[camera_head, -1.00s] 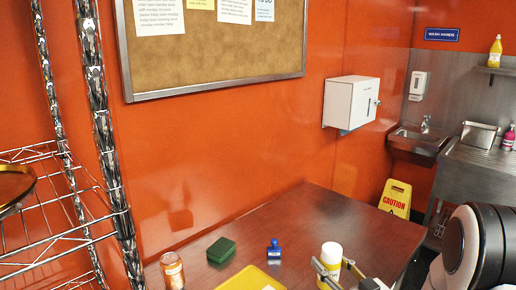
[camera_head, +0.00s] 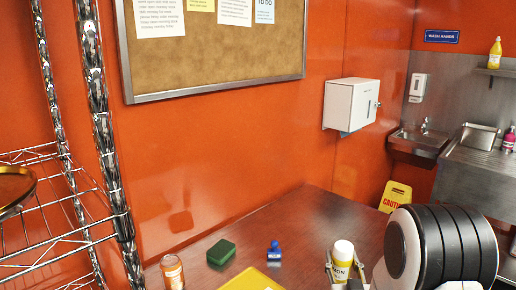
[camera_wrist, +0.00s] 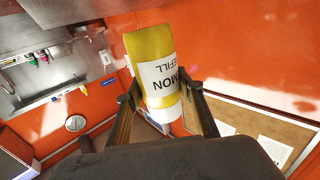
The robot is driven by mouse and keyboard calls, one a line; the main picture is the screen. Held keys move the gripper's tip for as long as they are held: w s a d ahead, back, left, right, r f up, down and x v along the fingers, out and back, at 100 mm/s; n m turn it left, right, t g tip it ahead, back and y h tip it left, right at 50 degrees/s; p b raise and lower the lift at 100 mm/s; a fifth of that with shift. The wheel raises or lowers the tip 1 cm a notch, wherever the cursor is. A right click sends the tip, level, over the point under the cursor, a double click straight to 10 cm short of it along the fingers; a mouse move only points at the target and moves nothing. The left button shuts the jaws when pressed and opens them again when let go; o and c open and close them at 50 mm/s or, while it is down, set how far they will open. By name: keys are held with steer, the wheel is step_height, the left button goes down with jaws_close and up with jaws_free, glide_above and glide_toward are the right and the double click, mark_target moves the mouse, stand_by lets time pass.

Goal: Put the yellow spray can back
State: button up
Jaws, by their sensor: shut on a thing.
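The yellow spray can (camera_head: 341,269) has a white label with dark letters and a pale cap. It stands roughly upright at the bottom edge of the head view, at the table. My gripper (camera_head: 345,267) is shut on it, one finger on each side. The wrist view shows the yellow can (camera_wrist: 149,47) and its label between the two fingers of my gripper (camera_wrist: 162,97). The can's lower end is cut off in the head view, so I cannot tell whether it touches the table.
The dark table (camera_head: 300,225) holds a green sponge (camera_head: 221,251), a blue stamp-like object (camera_head: 274,251), a yellow tray (camera_head: 250,279) and an orange jar (camera_head: 172,272). A wire rack (camera_head: 112,145) stands left. A yellow caution sign (camera_head: 396,196) stands beyond the table.

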mark_target(338, 262)
steer(key=shift+n+y, duration=0.4)
steer(key=shift+y, duration=0.2)
steer(key=a, duration=0.5)
steer(key=shift+f, duration=0.15)
stand_by(0.6)
